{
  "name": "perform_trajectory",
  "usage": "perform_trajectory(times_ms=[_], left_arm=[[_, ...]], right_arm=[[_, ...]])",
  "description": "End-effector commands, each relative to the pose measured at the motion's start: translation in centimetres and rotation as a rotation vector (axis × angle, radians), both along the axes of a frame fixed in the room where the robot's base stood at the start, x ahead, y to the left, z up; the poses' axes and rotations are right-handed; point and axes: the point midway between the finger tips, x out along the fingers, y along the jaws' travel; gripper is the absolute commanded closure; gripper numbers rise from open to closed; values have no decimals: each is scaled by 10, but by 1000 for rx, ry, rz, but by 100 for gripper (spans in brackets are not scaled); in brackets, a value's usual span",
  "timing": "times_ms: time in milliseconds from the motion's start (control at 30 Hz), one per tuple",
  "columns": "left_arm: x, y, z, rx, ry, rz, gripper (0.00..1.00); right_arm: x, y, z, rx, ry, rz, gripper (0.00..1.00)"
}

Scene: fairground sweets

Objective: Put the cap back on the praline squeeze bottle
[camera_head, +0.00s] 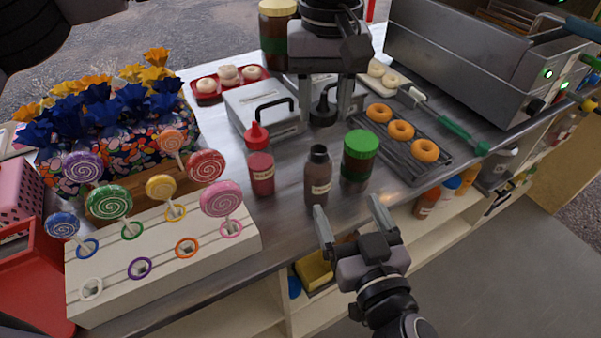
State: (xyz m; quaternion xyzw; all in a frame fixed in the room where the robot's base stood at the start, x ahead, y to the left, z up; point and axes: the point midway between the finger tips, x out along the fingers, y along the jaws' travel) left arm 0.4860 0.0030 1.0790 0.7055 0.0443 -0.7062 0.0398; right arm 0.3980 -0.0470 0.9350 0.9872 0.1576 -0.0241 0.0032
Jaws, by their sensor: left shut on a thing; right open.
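The praline squeeze bottle (318,177) is brown with a pale label and a dark neck. It stands upright and uncapped near the table's front edge. My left gripper (326,112) points down from above and is shut on a black nozzle cap (322,115). The cap is held up, apart from the bottle, and appears above it in the picture. My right gripper (350,222) is open and empty, just in front of the bottle, lower in the picture. Its fingers do not touch the bottle.
A red squeeze bottle (261,173) stands left of the praline bottle, and a green-lidded jar (358,160) stands close at its right. A lollipop stand (180,262) is at the left. A doughnut rack (415,168) and a metal lidded box (243,101) stand behind.

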Motion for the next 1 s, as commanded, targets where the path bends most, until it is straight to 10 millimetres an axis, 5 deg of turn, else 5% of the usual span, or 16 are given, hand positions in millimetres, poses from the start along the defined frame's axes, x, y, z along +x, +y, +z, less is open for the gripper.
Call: perform_trajectory(times_ms=[633,1000], left_arm=[[1,-3,1,1,1,-72,84],[1,-3,1,1,1,-72,84]], right_arm=[[0,14,9,14,-46,41,15],[44,30,9,12,-49,40,15]])
